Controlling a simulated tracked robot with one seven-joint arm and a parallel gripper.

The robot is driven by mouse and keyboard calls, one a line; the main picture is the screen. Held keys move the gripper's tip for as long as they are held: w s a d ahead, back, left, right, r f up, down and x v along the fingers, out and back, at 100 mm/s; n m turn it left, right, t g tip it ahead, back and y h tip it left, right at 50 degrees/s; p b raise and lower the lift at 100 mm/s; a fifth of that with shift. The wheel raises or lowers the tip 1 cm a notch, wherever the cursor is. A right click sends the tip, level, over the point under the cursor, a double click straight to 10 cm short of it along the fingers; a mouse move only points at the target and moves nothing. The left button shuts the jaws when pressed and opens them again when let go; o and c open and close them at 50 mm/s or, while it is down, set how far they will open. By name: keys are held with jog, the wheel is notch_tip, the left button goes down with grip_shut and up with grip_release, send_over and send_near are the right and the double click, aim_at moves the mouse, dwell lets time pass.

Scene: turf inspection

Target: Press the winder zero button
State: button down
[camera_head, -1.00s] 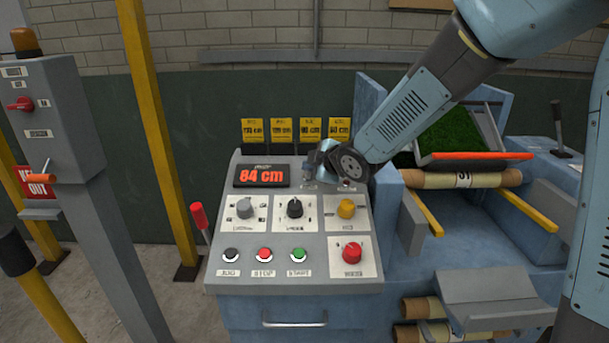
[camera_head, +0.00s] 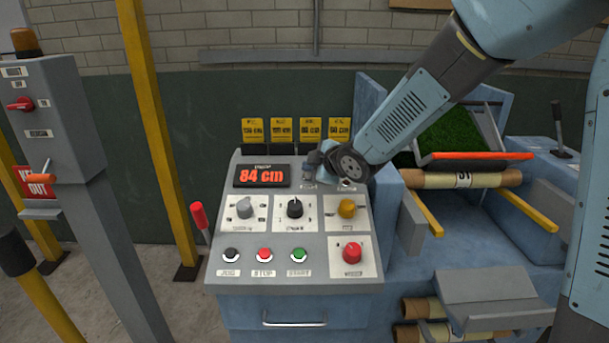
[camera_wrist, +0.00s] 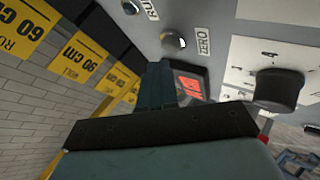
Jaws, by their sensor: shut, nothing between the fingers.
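In the head view my gripper (camera_head: 311,166) is over the top of the sloped control panel (camera_head: 226,262), just right of the display (camera_head: 262,176), which reads 84 cm. The gripper hides most of the button there.
Knobs, including a black one (camera_head: 295,208) and a yellow one (camera_head: 347,208), sit below the display. A red knob (camera_head: 352,252) and the jog, stop and start buttons (camera_head: 264,254) are lower. Yellow roll cards (camera_head: 282,130) stand behind the panel.

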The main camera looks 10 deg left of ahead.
jog(key=shift+w+f, duration=0.15)
jog(key=shift+f, duration=0.1)
jog(key=shift+w+f, duration=0.15)
jog(key=shift+f, duration=0.3)
dwell(1.0)
jog(key=shift+r, duration=0.15)
jog(key=shift+s+r, duration=0.3)
jog(key=shift+r, duration=0.45)
jog(key=shift+s+d+r, duration=0.1)
jog(key=shift+s+r, duration=0.15)
jog(key=shift+r, duration=0.55)
jog(key=shift+s+d+r, duration=0.1)
jog(key=shift+s+r, duration=0.2)
jog(key=shift+r, duration=0.45)
jog(key=shift+s+d+r, duration=0.1)
jog(key=shift+s+r, duration=0.15)
jog(key=shift+r, duration=0.55)
